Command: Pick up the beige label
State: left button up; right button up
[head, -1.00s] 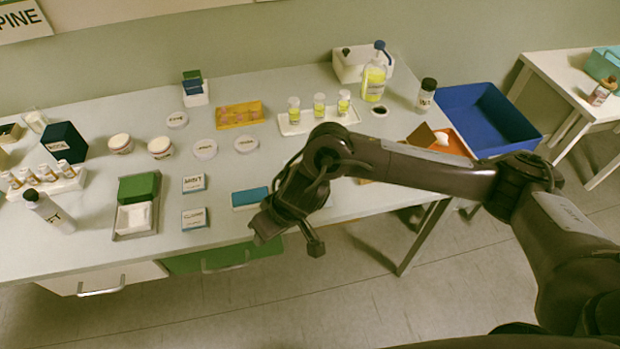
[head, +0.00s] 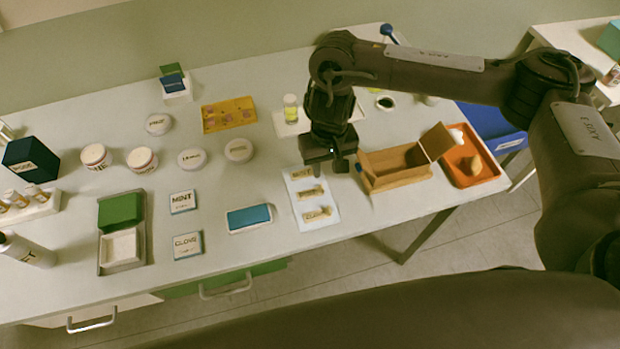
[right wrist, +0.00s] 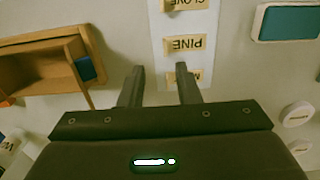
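Three beige labels lie in a column on a white sheet (head: 327,226). The far label (head: 302,174) is closest to my right gripper, the middle label (head: 311,193) reads PINE in the right wrist view (right wrist: 184,46), and the near label (head: 317,214) reads CLOVE in the right wrist view (right wrist: 184,4). My right gripper (head: 340,166) hangs beside the far end of the sheet. In the right wrist view its two fingers (right wrist: 160,78) are apart with nothing between them. One finger overlaps the sheet's edge and partly hides the far label (right wrist: 187,77). My left gripper is out of view.
An open cardboard box (head: 398,181) stands right of the sheet, beside an orange tray (head: 487,166). A blue-topped block (head: 249,217) lies to the left. A white bottle rack (head: 281,128) is behind the gripper. Bare table surrounds the sheet's near end.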

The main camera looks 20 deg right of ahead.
aim_at(323, 187)
jog(key=f, duration=0.2)
jog(key=s+f, duration=0.1)
jog(key=f, duration=0.1)
jog(key=shift+a+b, duration=0.3)
jog(key=shift+a, duration=0.05)
notch_tip(323, 187, down, 2)
jog(key=shift+w+f+b, duration=0.15)
jog(key=shift+f+b, duration=0.1)
jog(key=shift+b, duration=0.1)
jog(key=shift+f, duration=0.2)
jog(key=c, duration=0.5)
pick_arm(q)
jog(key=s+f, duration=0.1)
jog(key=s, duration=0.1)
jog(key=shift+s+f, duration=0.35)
pick_arm(e)
grip_shut()
